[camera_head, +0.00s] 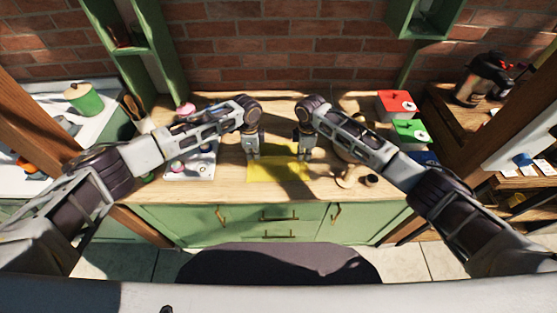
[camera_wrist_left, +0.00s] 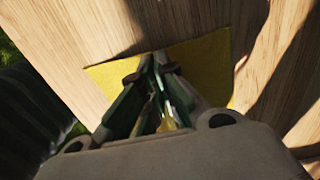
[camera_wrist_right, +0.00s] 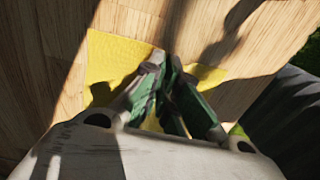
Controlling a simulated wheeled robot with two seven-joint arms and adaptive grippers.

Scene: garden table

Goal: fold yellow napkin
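The yellow napkin (camera_head: 262,172) lies on the wooden counter between and in front of my two grippers. It also shows in the left wrist view (camera_wrist_left: 205,65) and in the right wrist view (camera_wrist_right: 115,60). My left gripper (camera_head: 253,152) is at the napkin's far left edge; in its wrist view the fingertips come together on that edge and appear shut on it. My right gripper (camera_head: 304,153) is at the far right edge, its fingertips also together on the cloth. The fingers hide the pinched cloth. Shadows cross the napkin.
A white tray (camera_head: 177,173) with pink items stands left of the napkin. Small wooden items (camera_head: 347,178) stand to the right. A red box (camera_head: 397,105) and a green box (camera_head: 410,132) sit at the back right. The brick wall (camera_head: 280,60) closes the back.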

